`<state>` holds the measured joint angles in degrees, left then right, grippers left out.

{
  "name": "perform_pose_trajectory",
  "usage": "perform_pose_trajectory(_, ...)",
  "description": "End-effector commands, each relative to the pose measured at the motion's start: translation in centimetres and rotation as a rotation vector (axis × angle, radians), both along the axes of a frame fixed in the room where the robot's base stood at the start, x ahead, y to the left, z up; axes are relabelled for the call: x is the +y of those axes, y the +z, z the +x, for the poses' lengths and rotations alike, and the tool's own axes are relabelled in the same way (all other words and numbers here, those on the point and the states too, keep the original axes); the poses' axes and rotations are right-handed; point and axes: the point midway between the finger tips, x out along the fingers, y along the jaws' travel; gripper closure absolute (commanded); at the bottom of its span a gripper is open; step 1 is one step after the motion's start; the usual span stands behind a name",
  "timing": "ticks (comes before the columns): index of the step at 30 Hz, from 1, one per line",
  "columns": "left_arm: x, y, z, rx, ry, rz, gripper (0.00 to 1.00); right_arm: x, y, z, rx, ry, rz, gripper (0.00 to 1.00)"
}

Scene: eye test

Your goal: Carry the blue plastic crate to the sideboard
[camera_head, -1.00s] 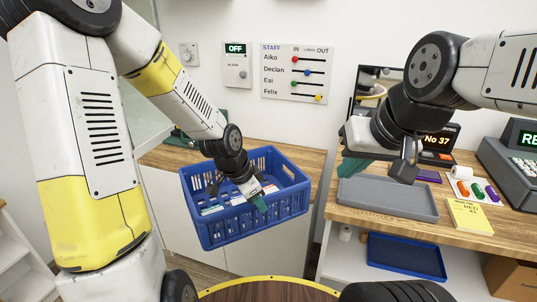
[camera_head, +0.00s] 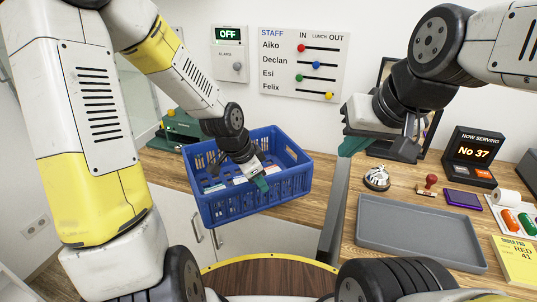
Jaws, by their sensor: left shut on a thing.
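The blue plastic crate (camera_head: 291,190) hangs in the middle of the head view, roughly level, with a few pale flat items inside. My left gripper (camera_head: 262,182) reaches down at its near side and is shut on the crate; the exact grip is partly hidden. The sideboard, seen as a wooden top (camera_head: 168,169) over white doors, lies behind and left of the crate. The crate overlaps its front edge in the picture, and I cannot tell whether they touch. My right gripper (camera_head: 380,147) is above the right counter, apart from the crate; its jaw opening is unclear.
A green device (camera_head: 178,130) stands on the sideboard's left part. The right counter holds a grey tray (camera_head: 420,272), a bell (camera_head: 377,178), a stamp (camera_head: 430,183) and a number display (camera_head: 472,152). A grey upright panel edge (camera_head: 336,215) stands right of the crate. A round wooden top (camera_head: 270,279) is in front.

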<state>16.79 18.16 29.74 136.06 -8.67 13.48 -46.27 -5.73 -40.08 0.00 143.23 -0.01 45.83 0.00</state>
Motion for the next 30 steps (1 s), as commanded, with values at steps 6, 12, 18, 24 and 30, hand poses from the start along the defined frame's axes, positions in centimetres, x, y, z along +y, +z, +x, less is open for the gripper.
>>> perform_pose_trajectory(6,-1.0,0.0,1.8,-0.007,-0.005,-0.003,1.00,0.0,0.0,0.0,-0.001,0.000,0.000,1.00)
perform_pose_trajectory(12,-3.0,-0.4,5.9,-0.008,-0.004,-0.002,1.00,0.0,0.0,0.0,-0.001,0.000,0.000,1.00)
perform_pose_trajectory(18,-5.0,-0.9,9.9,-0.006,-0.004,-0.001,1.00,0.0,0.0,0.0,0.000,0.000,0.000,1.00)
perform_pose_trajectory(24,-6.3,-1.2,12.9,-0.007,-0.002,-0.002,1.00,0.0,0.0,0.0,0.000,0.000,0.000,1.00)
perform_pose_trajectory(30,-6.7,-1.3,13.9,-0.006,-0.001,-0.002,1.00,0.0,0.0,0.0,0.000,0.000,0.000,1.00)
